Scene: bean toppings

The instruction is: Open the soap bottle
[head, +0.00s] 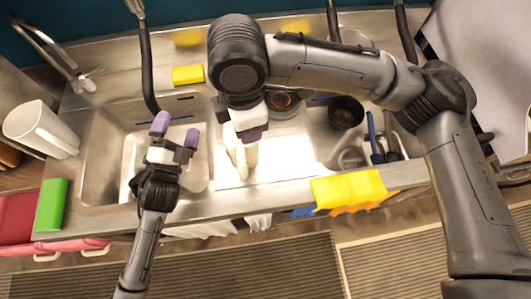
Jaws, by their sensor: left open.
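A white object (241,160), probably the soap bottle, stands or leans between the two sinks in the head view. Its top is hidden by my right gripper (250,133), which is pointed down at it. I cannot tell whether that gripper touches or grips it, as the arm covers most of the jaws. My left gripper (175,132) is open and empty over the left sink basin, its purple fingertips apart, to the left of the white object.
Dark round dishes (346,112) and blue-handled utensils (375,135) lie in the right basin. A yellow sponge (187,75), yellow cloth (348,189), green block (51,204) and white pitcher (40,130) surround the sinks.

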